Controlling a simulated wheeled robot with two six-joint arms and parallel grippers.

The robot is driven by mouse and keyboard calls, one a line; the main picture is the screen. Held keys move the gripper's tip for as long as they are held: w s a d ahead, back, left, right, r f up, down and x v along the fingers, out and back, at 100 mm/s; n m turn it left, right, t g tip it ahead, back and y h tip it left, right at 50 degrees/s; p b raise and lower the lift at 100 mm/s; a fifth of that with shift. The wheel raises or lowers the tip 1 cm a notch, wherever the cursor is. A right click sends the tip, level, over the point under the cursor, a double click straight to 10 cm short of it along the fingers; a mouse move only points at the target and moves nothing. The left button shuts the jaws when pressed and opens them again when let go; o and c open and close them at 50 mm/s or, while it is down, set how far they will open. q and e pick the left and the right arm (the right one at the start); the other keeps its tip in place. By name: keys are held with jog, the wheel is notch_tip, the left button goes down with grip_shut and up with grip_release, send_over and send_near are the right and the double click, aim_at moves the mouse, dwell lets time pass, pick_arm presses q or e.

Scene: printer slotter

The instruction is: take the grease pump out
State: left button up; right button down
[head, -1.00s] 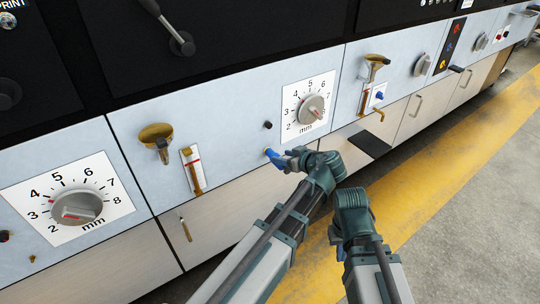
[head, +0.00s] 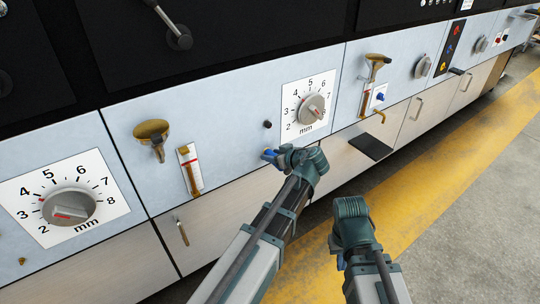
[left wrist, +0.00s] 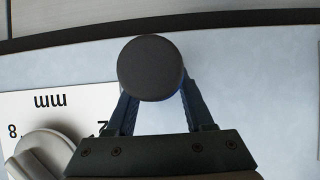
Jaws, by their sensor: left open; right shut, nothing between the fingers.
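A small black knob (head: 267,124) sticks out of the pale panel left of the right-hand mm dial; I take it for the grease pump. My left gripper (head: 270,154), with blue fingers, is at the panel just below this knob in the head view. In the left wrist view, a round black end (left wrist: 150,67) covers the tips of my open fingers, which lie to either side behind it. I cannot tell whether they touch it. My right gripper (head: 338,246) hangs away from the panel over the floor, shut and empty, its fingertips hidden.
The right-hand dial (head: 312,108) is close beside my left gripper. A brass cup (head: 153,131) and a gauge (head: 191,168) are on the panel's left. A dark step (head: 371,146) juts out at right. The floor with its yellow stripe (head: 415,195) is clear.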

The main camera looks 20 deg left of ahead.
pick_arm(q)
grip_shut()
jog(key=shift+s+d, duration=0.15)
jog(key=shift+d, duration=0.05)
dwell(0.3)
jog(key=shift+s+d, duration=0.65)
jog(key=shift+d, duration=0.2)
jog(key=shift+s+d, duration=0.65)
jog(key=shift+d, duration=0.2)
jog(key=shift+s, duration=0.1)
